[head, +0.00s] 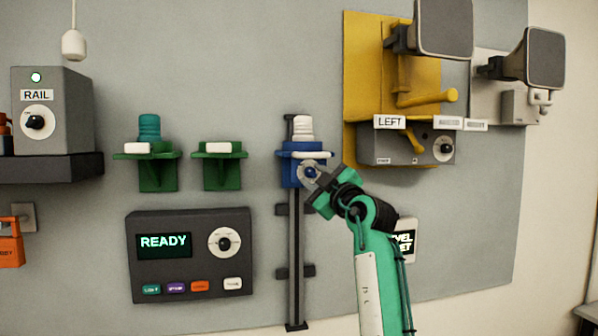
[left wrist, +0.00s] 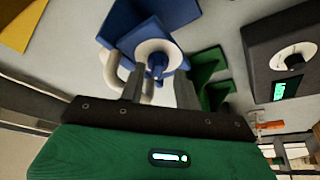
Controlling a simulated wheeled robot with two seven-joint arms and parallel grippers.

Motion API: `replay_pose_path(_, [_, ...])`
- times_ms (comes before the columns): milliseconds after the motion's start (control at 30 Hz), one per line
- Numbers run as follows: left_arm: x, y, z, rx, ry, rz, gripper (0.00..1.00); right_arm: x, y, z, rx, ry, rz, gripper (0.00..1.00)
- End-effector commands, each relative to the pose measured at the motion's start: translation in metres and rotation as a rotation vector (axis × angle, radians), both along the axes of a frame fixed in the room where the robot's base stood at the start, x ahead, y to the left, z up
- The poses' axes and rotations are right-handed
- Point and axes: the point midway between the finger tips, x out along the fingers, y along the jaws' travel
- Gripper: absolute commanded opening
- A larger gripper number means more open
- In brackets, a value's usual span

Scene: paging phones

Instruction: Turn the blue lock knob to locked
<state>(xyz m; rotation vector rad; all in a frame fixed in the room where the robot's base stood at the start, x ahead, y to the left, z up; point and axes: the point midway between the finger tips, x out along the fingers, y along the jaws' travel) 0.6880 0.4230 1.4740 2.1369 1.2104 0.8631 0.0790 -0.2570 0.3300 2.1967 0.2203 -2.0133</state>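The blue lock knob (head: 311,173) sits on a pale round dial on the front of a blue carriage (head: 289,172), which rides on a vertical dark rail. It also shows in the left wrist view (left wrist: 157,64), on its white disc. My left gripper (head: 316,179) is right at the dial. In the left wrist view its two grey fingers (left wrist: 158,84) stand apart, one to each side of the knob, with gaps visible. I cannot tell whether the tips reach past the knob's front. The lock marks are too small to read. My right gripper is not in view.
A white ribbed piece (head: 303,127) and a white bar top the carriage. Green brackets (head: 223,172) and a READY panel (head: 190,285) are to the left. A yellow plate (head: 365,80) with a lever and the LEFT box (head: 397,150) are close on the right.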

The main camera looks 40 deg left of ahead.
Motion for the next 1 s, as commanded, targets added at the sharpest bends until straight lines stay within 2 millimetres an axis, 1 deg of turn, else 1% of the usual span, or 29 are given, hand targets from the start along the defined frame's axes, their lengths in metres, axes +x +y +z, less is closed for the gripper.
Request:
replay_pose_path(167, [0.002,-0.004,0.002,0.000,-0.001,-0.002,0.33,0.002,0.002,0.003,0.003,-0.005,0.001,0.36])
replay_pose_path(400, [0.002,-0.004,0.002,0.000,-0.001,-0.002,0.33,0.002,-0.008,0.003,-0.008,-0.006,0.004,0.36])
replay_pose_path(433, [0.002,-0.004,0.002,0.000,-0.001,-0.002,0.31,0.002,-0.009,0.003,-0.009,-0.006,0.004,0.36])
replay_pose_path(500, [0.002,-0.004,0.002,0.000,-0.001,-0.002,0.17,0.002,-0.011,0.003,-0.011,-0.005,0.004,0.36])
replay_pose_path(567, [0.002,-0.004,0.002,0.000,-0.001,-0.002,0.05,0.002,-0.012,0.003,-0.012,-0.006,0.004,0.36])
replay_pose_path(600, [0.002,-0.004,0.002,0.000,-0.001,-0.001,0.01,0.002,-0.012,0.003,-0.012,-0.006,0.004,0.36])
replay_pose_path(833, [0.002,-0.004,0.002,0.011,0.010,0.000,0.01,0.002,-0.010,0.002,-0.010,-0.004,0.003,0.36])
replay_pose_path(1000, [0.001,-0.003,0.001,0.049,0.054,0.000,0.01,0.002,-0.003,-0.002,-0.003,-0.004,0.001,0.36])
